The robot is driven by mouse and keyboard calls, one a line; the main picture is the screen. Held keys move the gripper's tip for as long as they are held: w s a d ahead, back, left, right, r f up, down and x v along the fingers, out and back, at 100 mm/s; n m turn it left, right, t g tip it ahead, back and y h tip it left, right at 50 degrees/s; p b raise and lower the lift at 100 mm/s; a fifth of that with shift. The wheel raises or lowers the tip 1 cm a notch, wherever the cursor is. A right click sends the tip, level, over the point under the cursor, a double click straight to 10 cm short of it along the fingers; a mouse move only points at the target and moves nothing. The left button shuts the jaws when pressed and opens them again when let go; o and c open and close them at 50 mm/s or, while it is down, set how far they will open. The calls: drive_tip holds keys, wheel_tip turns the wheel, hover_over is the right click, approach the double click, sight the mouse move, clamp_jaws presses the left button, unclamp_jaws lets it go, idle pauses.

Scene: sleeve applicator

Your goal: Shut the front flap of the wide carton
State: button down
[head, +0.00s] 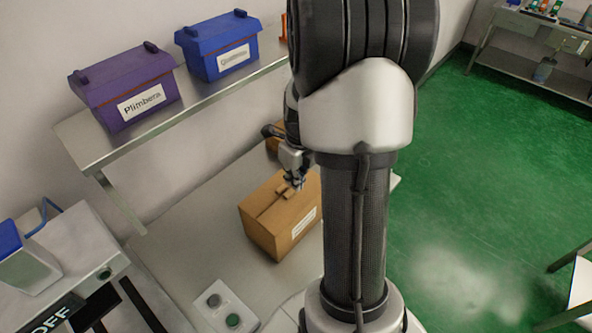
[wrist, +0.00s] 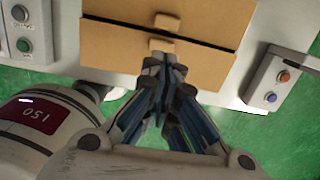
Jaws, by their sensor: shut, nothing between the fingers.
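A brown carton (head: 262,228) with a white label on its side stands on the grey bench in the head view. My gripper (head: 293,184) is over its top. In the wrist view the carton top shows two flaps (wrist: 110,43), each with a small tab, and a thin dark seam between them. Both flaps look lowered and nearly flat; I cannot tell if either is fully shut. My gripper (wrist: 161,66) is shut and empty, with its tips over the flap nearer my wrist. I cannot tell whether they touch it. My column hides the carton's right end in the head view.
A second brown box (head: 272,146) stands behind, partly hidden by my arm. A purple bin (head: 125,88) and a blue bin (head: 218,48) sit on the shelf above. A button box (head: 226,306) is at the bench front. Bare bench (head: 190,230) lies left of the carton.

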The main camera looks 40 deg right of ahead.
sight(291, 195)
drive_tip(key=f, duration=0.3)
drive_tip(key=f+b, duration=0.1)
drive_tip(key=shift+w+f, duration=0.25)
drive_tip(key=shift+w+a+f, duration=0.1)
drive_tip(key=shift+w+f, duration=0.1)
drive_tip(key=shift+f, duration=0.5)
drive_tip(key=shift+r, duration=0.1)
